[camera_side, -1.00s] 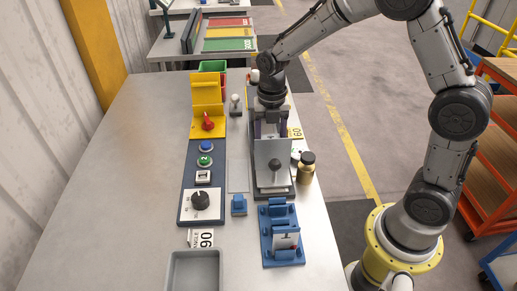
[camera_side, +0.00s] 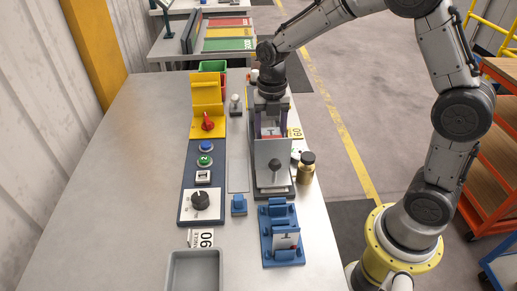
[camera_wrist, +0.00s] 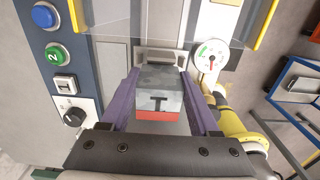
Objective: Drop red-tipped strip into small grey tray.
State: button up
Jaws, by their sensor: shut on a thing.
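The red-tipped strip (camera_wrist: 160,92) is a flat grey piece with a dark T-shaped mark and a red edge. My gripper (camera_wrist: 161,78) is shut on it, with one purple finger on each side. In the side view, my gripper (camera_side: 271,128) is at the grey bender, just behind its upright front plate (camera_side: 273,160). A red bit of the strip (camera_side: 270,134) shows between the fingers; its lower part is hidden by the plate. The small grey tray (camera_side: 194,254) is at the bottom of the side view, cut off by the frame and apparently empty.
A blue rack (camera_side: 282,250) stands in front of the bender, and a brass bottle (camera_side: 307,170) to its right. The control panel (camera_side: 200,205) with a black knob is to the left. A round gauge (camera_wrist: 210,57) shows in the wrist view. The left of the table is clear.

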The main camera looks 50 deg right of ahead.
jog(key=shift+r, duration=2.25)
jog(key=shift+r, duration=0.15)
jog(key=r, duration=0.5)
jog(key=shift+a, duration=0.25)
jog(key=a, duration=1.9)
jog(key=s+a, duration=0.5)
jog(key=a, duration=0.3)
jog(key=s+a, duration=0.5)
jog(key=a, duration=0.2)
jog(key=shift+w+f, duration=0.2)
jog(key=shift+f, duration=3.2)
jog(key=shift+w+f, duration=0.2)
jog(key=shift+f, duration=3.15)
